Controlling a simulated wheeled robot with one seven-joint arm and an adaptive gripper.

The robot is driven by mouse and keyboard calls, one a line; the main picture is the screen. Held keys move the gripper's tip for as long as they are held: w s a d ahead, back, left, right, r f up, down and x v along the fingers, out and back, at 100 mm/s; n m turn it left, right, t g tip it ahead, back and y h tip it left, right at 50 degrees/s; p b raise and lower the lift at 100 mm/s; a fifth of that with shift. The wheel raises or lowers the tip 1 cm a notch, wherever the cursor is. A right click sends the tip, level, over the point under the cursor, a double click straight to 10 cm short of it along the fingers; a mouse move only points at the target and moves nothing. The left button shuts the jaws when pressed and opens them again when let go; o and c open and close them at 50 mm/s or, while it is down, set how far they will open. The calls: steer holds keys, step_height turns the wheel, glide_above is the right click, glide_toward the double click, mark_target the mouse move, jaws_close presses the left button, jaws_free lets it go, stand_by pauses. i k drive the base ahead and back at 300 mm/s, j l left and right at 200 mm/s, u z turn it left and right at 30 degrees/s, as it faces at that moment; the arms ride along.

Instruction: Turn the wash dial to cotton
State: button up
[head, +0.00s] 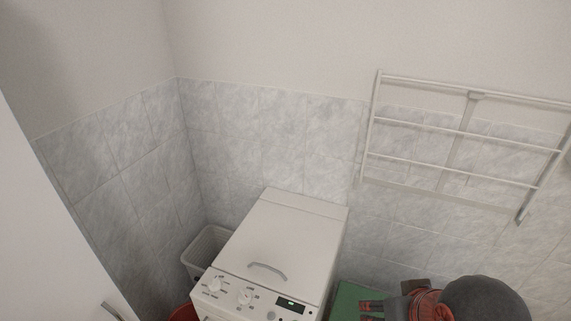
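A white top-loading washing machine (290,225) stands against the tiled wall in the head view. Its sloping front panel carries two round dials with small printed labels, a left dial (214,285) and a right dial (244,298). The labels are too small to read, so I cannot tell which is the wash dial or where it points. A small lit display (289,304) is on the panel's right. My gripper (366,309) is at the bottom, right of the machine, apart from both dials. Its fingers point left and are too small and dark to tell open from shut.
A white basket (205,246) stands left of the machine, with something red (182,313) below it. A green surface (346,296) is right of the machine. A drying rack (455,150) hangs on the right wall. A white edge fills the lower left.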

mark_target(215, 284)
steer(key=u, duration=1.25)
steer(key=i+j+z, duration=0.1)
steer(key=i, duration=0.2)
